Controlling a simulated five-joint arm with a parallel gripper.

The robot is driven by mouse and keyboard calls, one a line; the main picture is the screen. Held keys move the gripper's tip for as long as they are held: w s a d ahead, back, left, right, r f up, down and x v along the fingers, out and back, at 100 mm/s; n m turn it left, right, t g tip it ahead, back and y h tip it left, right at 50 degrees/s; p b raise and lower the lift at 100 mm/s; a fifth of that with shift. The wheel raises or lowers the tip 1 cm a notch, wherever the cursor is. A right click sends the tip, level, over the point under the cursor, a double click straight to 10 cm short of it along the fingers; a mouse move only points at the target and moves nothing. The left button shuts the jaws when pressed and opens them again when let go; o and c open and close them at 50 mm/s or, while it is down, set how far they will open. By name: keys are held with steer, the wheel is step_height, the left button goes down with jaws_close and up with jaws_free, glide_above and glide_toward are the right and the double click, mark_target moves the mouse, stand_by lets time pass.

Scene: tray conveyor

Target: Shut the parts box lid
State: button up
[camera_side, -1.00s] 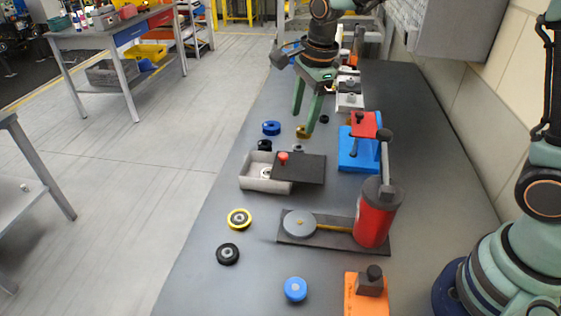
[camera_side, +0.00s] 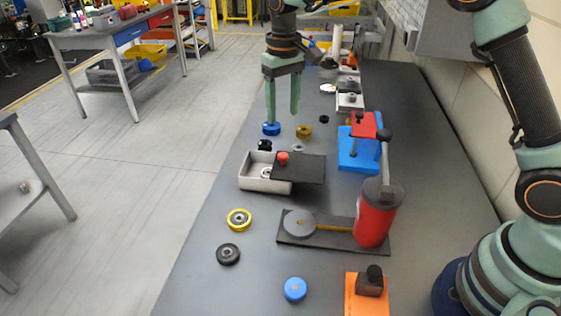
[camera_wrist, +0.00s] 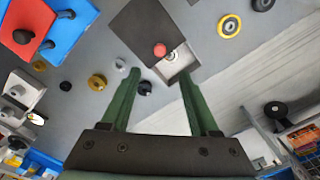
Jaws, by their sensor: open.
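The parts box (camera_side: 254,182) is a light grey open tray on the bench. Its dark lid (camera_side: 308,169) has a red knob (camera_side: 283,158) and is slid to the right, so the left part of the box is open. A metal part shows inside. In the wrist view the lid (camera_wrist: 148,28), its red knob (camera_wrist: 159,50) and the open end of the box (camera_wrist: 181,66) lie beyond my fingertips. My gripper (camera_side: 282,118) is open and empty, pointing down above the bench behind the box. Its green fingers (camera_wrist: 160,80) stand apart in the wrist view.
Blue, black and gold round parts lie behind the box. A blue fixture with a red top (camera_side: 360,147) stands to the right. A red cylinder on a dark plate (camera_side: 375,218) and a yellow-rimmed wheel (camera_side: 239,219) are in front. The bench's left edge is near the box.

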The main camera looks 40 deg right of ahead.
mark_target(283, 154)
step_height(283, 154, down, 12)
steer(key=shift+r, duration=0.15)
stand_by(0.3)
jaws_close()
steer(key=shift+r, duration=0.1)
stand_by(1.3)
